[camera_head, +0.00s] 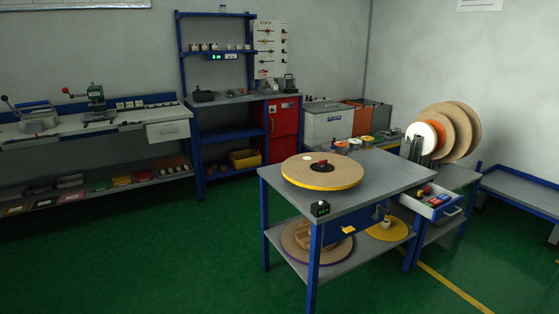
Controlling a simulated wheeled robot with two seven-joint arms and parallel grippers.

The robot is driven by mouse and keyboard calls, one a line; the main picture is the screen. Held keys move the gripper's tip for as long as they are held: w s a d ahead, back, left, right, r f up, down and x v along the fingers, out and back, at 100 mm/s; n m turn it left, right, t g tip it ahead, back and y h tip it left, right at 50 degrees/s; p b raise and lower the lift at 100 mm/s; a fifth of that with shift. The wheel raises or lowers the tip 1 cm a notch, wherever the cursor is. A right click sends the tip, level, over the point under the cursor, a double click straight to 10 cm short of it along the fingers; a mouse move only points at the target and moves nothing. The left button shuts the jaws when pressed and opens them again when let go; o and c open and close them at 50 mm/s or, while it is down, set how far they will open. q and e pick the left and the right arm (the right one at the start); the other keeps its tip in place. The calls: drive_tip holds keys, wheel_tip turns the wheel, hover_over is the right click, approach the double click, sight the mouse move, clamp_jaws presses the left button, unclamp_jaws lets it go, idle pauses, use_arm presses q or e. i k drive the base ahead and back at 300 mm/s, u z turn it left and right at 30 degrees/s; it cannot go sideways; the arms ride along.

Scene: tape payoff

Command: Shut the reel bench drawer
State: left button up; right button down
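The reel bench (456,178) stands at the right, behind the front table, with several upright reels (455,130) on its top. Its drawer (446,212) is pulled out toward the front. The drawer has a pale front with a bar handle. Small red, blue and dark items lie inside it. The front table's corner is close to the drawer's left side and partly overlaps it in the view. Neither of my grippers is in view.
A blue-legged table (395,176) with a large flat reel (322,171) stands in front. A blue bench (524,190) is at the far right. Green floor (480,258) with a yellow line (450,287) is clear in front of the drawer. Another workbench (90,130) lines the left wall.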

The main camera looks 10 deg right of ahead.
sight(407, 198)
drive_tip(key=i, duration=0.8)
drive_tip(key=z, duration=3.1)
drive_tip(key=i, duration=1.7)
drive_tip(key=z, duration=0.35)
drive_tip(key=i, duration=0.55)
drive_tip(key=u, duration=2.05)
